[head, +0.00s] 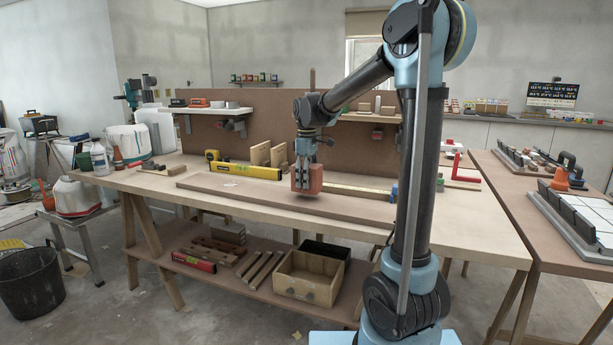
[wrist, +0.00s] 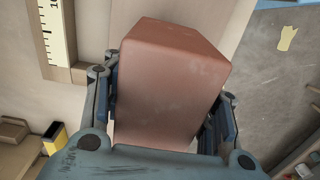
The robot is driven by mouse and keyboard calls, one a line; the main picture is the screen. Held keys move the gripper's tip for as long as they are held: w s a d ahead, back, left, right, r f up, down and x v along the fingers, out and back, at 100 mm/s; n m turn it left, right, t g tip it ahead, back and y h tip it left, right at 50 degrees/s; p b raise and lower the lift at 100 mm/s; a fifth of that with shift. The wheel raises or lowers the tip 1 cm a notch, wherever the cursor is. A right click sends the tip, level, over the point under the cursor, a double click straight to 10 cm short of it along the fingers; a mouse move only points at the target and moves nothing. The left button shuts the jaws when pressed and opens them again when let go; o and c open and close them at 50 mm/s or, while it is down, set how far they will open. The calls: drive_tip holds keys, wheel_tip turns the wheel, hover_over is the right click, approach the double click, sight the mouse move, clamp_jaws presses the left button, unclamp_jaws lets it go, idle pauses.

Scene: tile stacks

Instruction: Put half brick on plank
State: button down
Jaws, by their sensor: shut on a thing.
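The half brick (head: 308,179) is a reddish-brown block. My gripper (head: 306,160) is shut on it and holds it upright over the worktable. It also fills the middle of the wrist view (wrist: 165,85), between the two fingers. The plank (head: 240,191) is a long, flat brown board lying along the front part of the table. The brick is over or at the plank's middle in the head view. I cannot tell whether its underside touches the plank.
A yellow spirit level (head: 246,171) and upright wooden pieces (head: 270,155) stand behind the plank on the left. A red square (head: 458,170) lies at the table's right. A lower shelf holds a wooden box (head: 308,277). The plank's left stretch is clear.

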drive_tip(key=shift+f, duration=1.35)
drive_tip(key=c, duration=0.6)
unclamp_jaws()
drive_tip(key=shift+f, duration=0.1)
drive_tip(key=shift+c, duration=0.2)
wheel_tip(320, 180, up, 12)
drive_tip(key=shift+d, duration=0.1)
